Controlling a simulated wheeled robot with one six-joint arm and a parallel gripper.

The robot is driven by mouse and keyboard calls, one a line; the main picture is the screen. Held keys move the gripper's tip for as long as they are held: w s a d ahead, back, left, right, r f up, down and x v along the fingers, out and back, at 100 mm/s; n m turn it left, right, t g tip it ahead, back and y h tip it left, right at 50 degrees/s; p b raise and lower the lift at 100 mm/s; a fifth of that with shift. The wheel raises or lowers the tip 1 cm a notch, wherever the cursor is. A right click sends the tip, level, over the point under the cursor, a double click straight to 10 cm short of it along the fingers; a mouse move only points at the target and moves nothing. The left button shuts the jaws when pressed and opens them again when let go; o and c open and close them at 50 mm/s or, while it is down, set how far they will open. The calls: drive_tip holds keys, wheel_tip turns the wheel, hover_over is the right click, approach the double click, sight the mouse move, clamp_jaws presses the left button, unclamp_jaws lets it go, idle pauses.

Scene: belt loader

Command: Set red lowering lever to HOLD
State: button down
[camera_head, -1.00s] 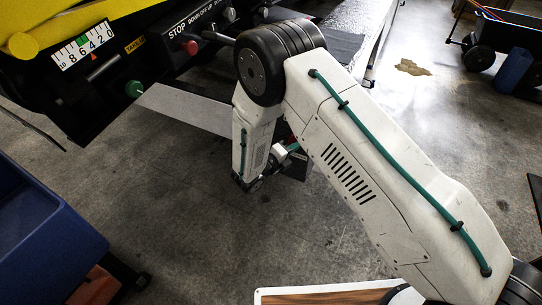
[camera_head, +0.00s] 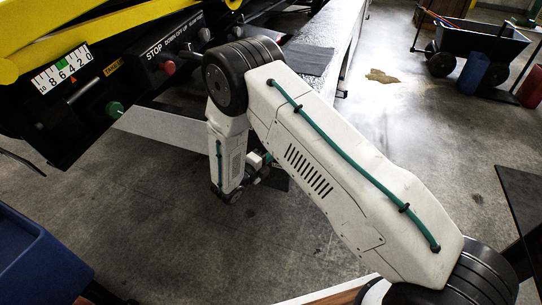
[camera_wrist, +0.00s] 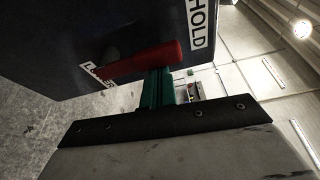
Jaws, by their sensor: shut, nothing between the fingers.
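The red lever (camera_wrist: 145,60) shows in the wrist view as a red handle lying across a dark panel (camera_wrist: 125,25). Its right end is near the white HOLD label (camera_wrist: 202,20); its left end covers part of another white label (camera_wrist: 85,75) whose word I cannot read fully. My gripper (camera_wrist: 160,85) has green fingers, shut and empty, just below the lever's right half in the picture. I cannot tell whether they touch it. In the head view my arm hides the lever, and I cannot make out the fingers.
The loader's side carries a white gauge (camera_head: 62,68), a green knob (camera_head: 114,109) and a red knob (camera_head: 168,67). A flat grey plate (camera_head: 165,130) juts out beside my arm. A blue bin (camera_head: 35,260) stands at lower left. A dark cart (camera_head: 470,45) is at upper right.

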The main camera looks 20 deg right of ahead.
drive_tip(key=shift+a, duration=0.1)
drive_tip(key=s+d, duration=0.3)
drive_tip(key=d, duration=0.1)
drive_tip(key=v, duration=1)
drive_tip(key=shift+w+a+f, duration=0.2)
drive_tip(key=shift+w+a, duration=0.1)
